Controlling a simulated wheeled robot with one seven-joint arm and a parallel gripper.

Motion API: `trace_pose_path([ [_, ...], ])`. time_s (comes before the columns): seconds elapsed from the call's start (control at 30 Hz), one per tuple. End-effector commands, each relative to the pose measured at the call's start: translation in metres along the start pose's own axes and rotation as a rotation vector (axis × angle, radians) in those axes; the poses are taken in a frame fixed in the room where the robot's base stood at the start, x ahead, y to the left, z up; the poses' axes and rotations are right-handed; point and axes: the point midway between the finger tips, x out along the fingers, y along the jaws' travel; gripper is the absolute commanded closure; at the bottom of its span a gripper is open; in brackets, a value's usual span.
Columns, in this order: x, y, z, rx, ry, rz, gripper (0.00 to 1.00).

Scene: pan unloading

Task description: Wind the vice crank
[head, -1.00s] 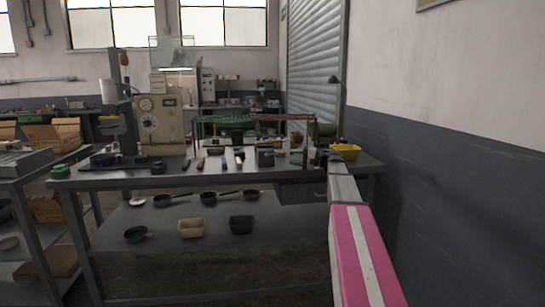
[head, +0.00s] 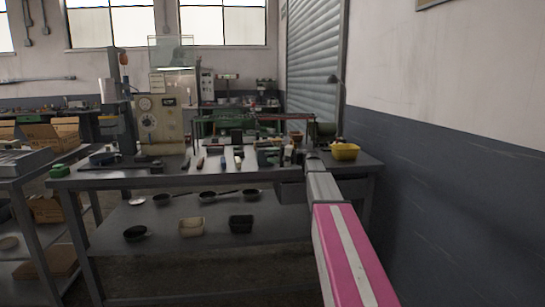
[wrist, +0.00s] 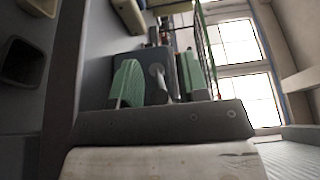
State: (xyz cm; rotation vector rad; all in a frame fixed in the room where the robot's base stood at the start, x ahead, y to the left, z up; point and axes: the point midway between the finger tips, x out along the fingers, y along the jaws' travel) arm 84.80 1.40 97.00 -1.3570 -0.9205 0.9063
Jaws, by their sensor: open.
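The vice (head: 266,157) is a small dark grey-green block on the workbench top, right of the middle in the head view. In the wrist view the vice (wrist: 133,60) fills the space beyond my fingers. A pale round hub with a short rod, apparently the crank (wrist: 157,73), shows on its near face. My gripper (wrist: 160,62) is open, its two green ribbed fingers apart on either side of the crank. I cannot tell whether they touch it. In the head view my gripper is small and dark, just right of the vice, and the crank cannot be made out.
A yellow bin (head: 345,152) stands on the bench right of my arm.

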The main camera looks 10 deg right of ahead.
Motion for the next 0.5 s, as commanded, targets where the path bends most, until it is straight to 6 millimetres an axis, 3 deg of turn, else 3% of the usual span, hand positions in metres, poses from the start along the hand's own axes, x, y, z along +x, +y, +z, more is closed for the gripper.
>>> trace_pose_path([
  [0.03, -0.0001, 0.0000, 0.0000, 0.000, 0.000, 0.000, 0.62],
  [0.13, -0.0002, 0.0000, 0.0001, 0.000, 0.000, 0.000, 0.95],
  [0.17, -0.0002, 0.0000, 0.0001, 0.000, 0.000, 0.000, 1.00],
  [0.5, -0.0001, -0.0013, 0.0002, -0.010, -0.001, 0.021, 1.00],
])
